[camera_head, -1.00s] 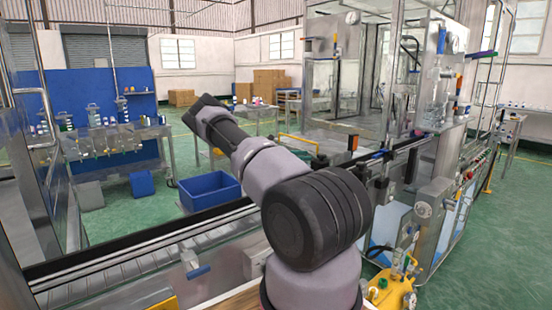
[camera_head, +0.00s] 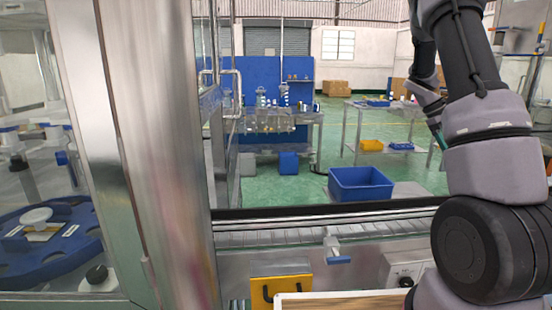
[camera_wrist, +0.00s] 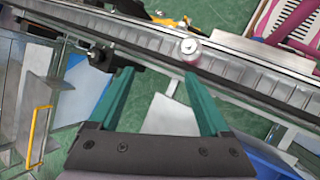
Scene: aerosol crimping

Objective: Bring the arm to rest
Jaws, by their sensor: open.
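My arm rises along the right side of the head view and bends over at the top, its upper part cut off by the frame edge. My gripper hangs from it, with its green fingers (camera_head: 437,130) small and partly hidden by the arm. In the wrist view my gripper (camera_wrist: 158,73) has its two green fingers spread wide, with nothing held between them. The fingers point toward a conveyor (camera_wrist: 235,72) that runs diagonally. A small round, silvery-pink object (camera_wrist: 190,48) is on the conveyor beyond the right fingertip, apart from it.
A steel machine post (camera_head: 160,150) and a blue rotary plate (camera_head: 50,250) fill the left. A conveyor (camera_head: 280,238) crosses in front, with a blue bin (camera_head: 360,184) on the floor behind. A blue-backed bench (camera_head: 275,120) and a steel table (camera_head: 385,105) stand farther back.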

